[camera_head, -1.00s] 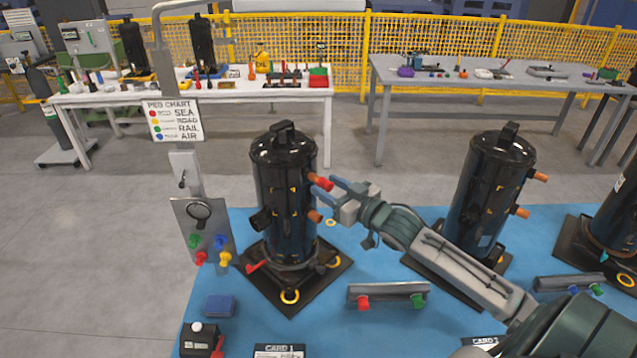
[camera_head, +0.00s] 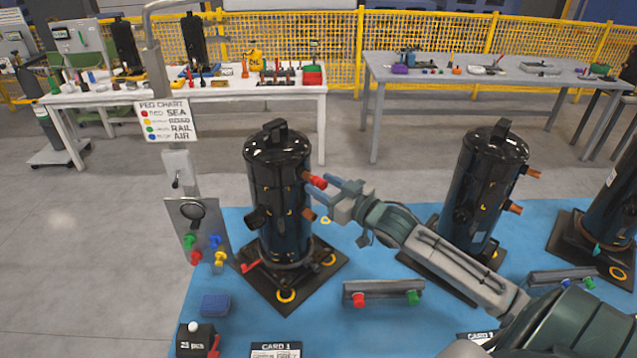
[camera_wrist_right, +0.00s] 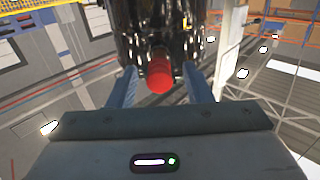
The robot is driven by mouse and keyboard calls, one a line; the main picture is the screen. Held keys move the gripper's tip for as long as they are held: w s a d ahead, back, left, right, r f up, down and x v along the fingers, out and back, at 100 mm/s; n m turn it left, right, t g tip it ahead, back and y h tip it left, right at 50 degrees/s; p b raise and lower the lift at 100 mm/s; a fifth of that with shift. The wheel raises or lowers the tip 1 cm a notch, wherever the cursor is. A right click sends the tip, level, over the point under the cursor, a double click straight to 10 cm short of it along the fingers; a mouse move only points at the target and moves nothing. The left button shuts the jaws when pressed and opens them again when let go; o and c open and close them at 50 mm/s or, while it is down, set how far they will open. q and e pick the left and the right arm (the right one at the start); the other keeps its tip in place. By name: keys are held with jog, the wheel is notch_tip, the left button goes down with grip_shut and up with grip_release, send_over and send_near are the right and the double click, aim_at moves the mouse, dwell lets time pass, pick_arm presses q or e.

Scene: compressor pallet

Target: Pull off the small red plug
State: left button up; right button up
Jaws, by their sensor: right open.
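The small red plug (camera_head: 318,182) sits on the end of the upper copper stub on the right side of the left black compressor (camera_head: 278,205). My right gripper (camera_head: 318,187) is open, with its blue fingers pointing left toward the compressor. In the right wrist view the red plug (camera_wrist_right: 159,76) lies between the two spread fingers (camera_wrist_right: 160,85), with a gap on each side. The fingers do not appear to touch it. A lower copper stub (camera_head: 308,214) shows below the plug. My left gripper is not in view.
A second compressor (camera_head: 485,190) stands to the right, behind my right forearm. A rack with red and green plugs (camera_head: 384,293) lies in front on the blue mat (camera_head: 330,325). A post with a peg chart (camera_head: 168,121) and coloured pegs stands at left.

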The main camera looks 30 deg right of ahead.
dwell(0.5)
grip_shut()
jog(key=shift+f, duration=0.1)
